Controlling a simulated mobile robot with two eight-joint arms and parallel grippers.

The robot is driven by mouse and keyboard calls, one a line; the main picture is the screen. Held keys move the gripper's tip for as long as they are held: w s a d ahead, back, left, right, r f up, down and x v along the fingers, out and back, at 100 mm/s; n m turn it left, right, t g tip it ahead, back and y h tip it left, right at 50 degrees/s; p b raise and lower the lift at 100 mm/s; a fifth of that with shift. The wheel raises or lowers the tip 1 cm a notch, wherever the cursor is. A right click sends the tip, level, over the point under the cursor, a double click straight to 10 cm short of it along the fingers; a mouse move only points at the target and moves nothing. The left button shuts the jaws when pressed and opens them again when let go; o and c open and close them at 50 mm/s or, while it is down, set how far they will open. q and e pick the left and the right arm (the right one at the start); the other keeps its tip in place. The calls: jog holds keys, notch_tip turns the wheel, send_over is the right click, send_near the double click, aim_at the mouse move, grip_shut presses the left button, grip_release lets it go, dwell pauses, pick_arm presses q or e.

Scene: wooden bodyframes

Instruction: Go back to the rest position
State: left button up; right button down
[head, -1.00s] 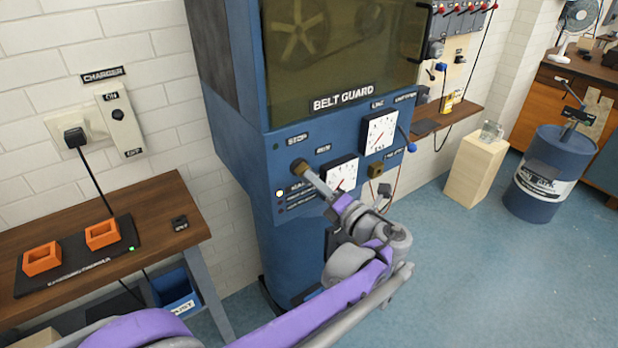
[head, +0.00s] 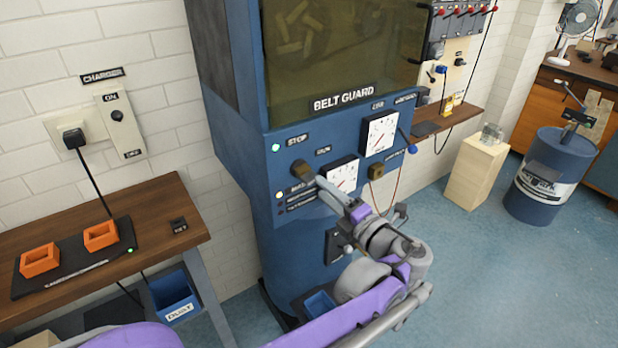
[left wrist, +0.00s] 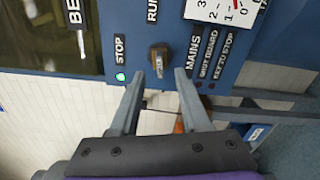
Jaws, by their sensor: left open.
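My left gripper (head: 320,183), on its purple and grey arm, is in front of the blue belt guard machine (head: 232,125) in the head view. Its two grey fingers are apart and empty in the left wrist view (left wrist: 159,76). A green light (head: 276,148) by STOP is lit. My right gripper is not in view.
Two dials and a lever (head: 410,147) are on the panel to the right. A wooden table (head: 150,205) with orange blocks on a black charger pad stands left. A pale wooden block (head: 474,172) and a blue barrel (head: 545,180) stand right. The floor between is open.

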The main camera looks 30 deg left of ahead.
pick_arm(q)
jog(key=v, duration=0.7)
jog(key=s+a+f+n+g+h+p, duration=0.4)
jog(key=s+f+n+h, duration=0.65)
jog(key=n, duration=0.85)
jog(key=s+d+f+n+t+h+p, duration=0.1)
jog(key=s+d+f+n+h, duration=0.1)
jog(key=n, duration=0.7)
jog(key=s+d+f+n+t+h+p, duration=0.1)
jog(key=s+d+f+n+h, duration=0.2)
jog(key=n, duration=0.7)
jog(key=s+d+h, duration=0.1)
jog(key=s+d, duration=0.1)
jog(key=shift+s+f, duration=0.35)
